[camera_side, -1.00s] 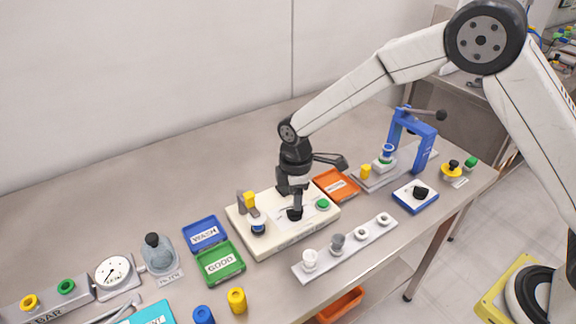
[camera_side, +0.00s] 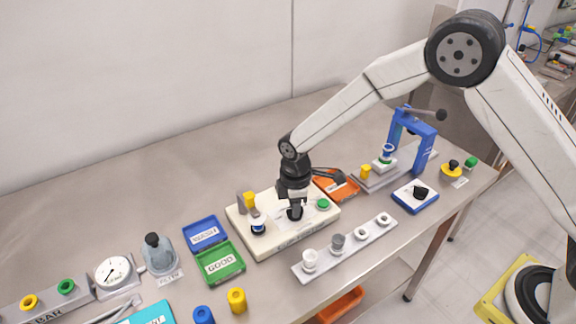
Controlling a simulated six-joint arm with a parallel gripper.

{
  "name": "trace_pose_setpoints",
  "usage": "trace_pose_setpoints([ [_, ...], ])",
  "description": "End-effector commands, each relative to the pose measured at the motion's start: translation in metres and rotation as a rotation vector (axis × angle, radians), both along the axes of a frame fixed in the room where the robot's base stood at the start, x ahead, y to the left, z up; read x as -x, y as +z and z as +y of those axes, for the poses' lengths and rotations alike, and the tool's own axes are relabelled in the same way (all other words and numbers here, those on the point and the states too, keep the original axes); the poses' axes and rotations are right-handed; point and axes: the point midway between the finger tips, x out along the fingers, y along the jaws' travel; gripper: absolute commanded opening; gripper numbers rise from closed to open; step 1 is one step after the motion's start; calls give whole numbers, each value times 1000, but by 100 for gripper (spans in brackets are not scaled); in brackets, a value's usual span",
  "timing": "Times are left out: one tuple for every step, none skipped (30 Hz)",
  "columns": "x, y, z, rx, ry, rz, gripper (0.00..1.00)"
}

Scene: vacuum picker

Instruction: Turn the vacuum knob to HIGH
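The cream vacuum box (camera_side: 275,240) sits mid-table with a black knob (camera_side: 295,213) on its top, between a blue-and-white cup-like part and a green button (camera_side: 323,204). My gripper (camera_side: 295,204) points straight down at the knob, its fingers low around or just over it. The fingers and knob are both black and small here, so I cannot tell whether they are touching. The knob's setting and any HIGH mark are too small to read.
A green GOOD tray (camera_side: 220,264) and a blue tray (camera_side: 205,233) lie left of the box. An orange tray (camera_side: 345,193) is behind right, partly behind my gripper. A blue press (camera_side: 412,143) stands further right. A grey rail (camera_side: 345,250) with several fittings lies in front.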

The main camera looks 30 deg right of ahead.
Motion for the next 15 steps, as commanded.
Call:
trace_pose_setpoints([
  [0,0,0,0,0,0,0],
  [0,0,0,0,0,0,0],
  [0,0,0,0,-1,0,0],
  [0,0,0,0,-2,0,0],
  [0,0,0,0,-4,0,0],
  [0,0,0,0,-8,0,0],
  [0,0,0,0,-12,0,0],
  [0,0,0,0,-17,0,0],
  [0,0,0,0,-25,0,0],
  [0,0,0,0,-32,0,0],
  [0,0,0,1,-40,0,0],
  [0,0,0,1,-54,0,0],
  [0,0,0,1,-65,0,0],
  [0,0,0,1,-78,0,0],
  [0,0,0,1,-98,0,0],
])
